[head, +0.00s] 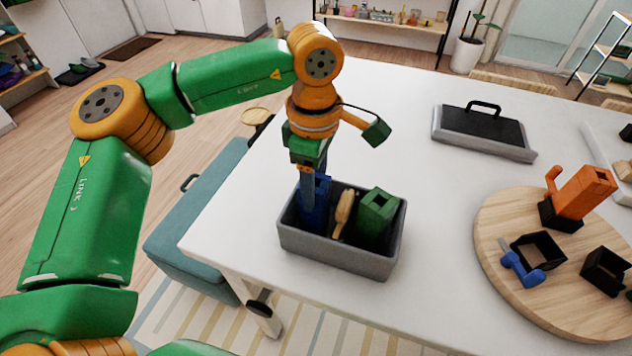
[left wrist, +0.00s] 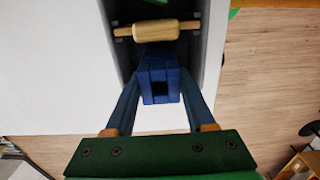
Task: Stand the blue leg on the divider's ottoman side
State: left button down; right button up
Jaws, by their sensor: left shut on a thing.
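The blue leg (head: 316,214) is a dark blue square block with a hollow end. It is inside the grey bin (head: 340,256), at the end nearest the teal ottoman (head: 190,225). My left gripper (head: 310,190) points down into the bin and is shut on the blue leg. In the left wrist view the fingers grip both sides of the leg (left wrist: 158,72), its hollow end facing the camera. A wooden roller-like piece (head: 342,212) lies across the bin beside the leg and may be the divider. Whether the leg touches the bin floor is hidden. My right gripper is out of view.
A green block (head: 377,212) stands in the bin beyond the wooden piece. A round wooden board (head: 495,290) with orange, black and blue pieces is at the right. A grey case with a black handle (head: 483,130) stands farther back. The white table between them is clear.

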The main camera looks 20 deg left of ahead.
pick_arm(q)
jog(key=shift+f, duration=0.1)
jog(key=shift+c, duration=1.2)
grip_release()
jog(key=shift+s, duration=0.1)
jog(key=shift+r, duration=0.25)
notch_tip(320, 180, up, 5)
jog(key=shift+d, duration=0.1)
notch_tip(320, 180, up, 7)
jog(key=p, duration=0.1)
jog(key=shift+f, duration=0.1)
